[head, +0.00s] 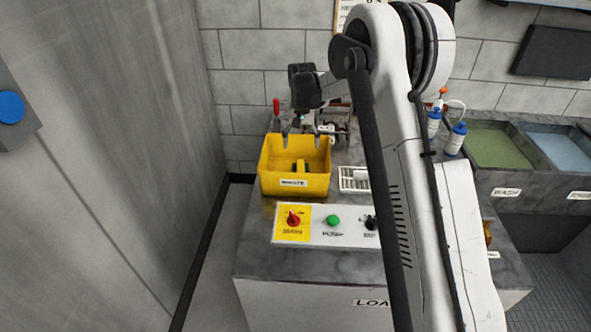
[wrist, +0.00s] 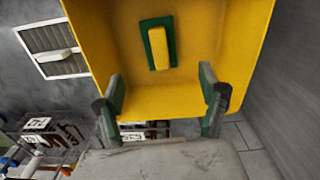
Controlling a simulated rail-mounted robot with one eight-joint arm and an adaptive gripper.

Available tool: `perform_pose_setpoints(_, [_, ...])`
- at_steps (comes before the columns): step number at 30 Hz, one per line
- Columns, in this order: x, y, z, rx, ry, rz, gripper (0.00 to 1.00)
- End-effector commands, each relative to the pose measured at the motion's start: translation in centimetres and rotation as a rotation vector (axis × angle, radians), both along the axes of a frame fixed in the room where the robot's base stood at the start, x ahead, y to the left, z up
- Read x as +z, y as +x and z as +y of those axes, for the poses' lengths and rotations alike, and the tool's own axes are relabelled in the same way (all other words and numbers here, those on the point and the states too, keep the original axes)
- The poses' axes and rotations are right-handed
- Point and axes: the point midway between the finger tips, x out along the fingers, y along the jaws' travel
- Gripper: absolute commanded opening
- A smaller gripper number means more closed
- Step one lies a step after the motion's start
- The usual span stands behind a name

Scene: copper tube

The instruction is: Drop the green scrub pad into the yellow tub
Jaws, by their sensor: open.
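The yellow tub (head: 268,184) stands on the grey counter with a label on its front. It also fills the upper middle of the wrist view (wrist: 100,40). The green scrub pad (wrist: 146,44), with a yellow block on its face, lies inside on the tub's floor. In the head view it shows small and dark inside the tub (head: 294,169). My gripper (head: 301,133) is above the tub's back part, fingers pointing down. In the wrist view its two fingers (wrist: 162,88) are spread wide, with nothing between them, apart from the pad.
A panel with a red knob (head: 293,218) and green button (head: 333,221) is in front of the tub. A white slotted tray (head: 350,180) lies to its right. A red-handled tool (head: 276,109) stands behind. Blue-and-white bottles (head: 455,139) and wash basins (head: 495,147) are farther right.

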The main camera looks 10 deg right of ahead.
Motion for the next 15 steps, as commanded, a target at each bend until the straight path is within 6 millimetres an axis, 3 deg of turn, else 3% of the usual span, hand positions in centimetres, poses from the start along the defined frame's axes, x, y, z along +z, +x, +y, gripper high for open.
perform_pose_setpoints(9, [6.4, 0.0, 0.0, 0.0, 0.0, 0.0, 0.73])
perform_pose_setpoints(15, [8.9, 0.0, 0.0, 0.0, 0.0, 0.0, 0.73])
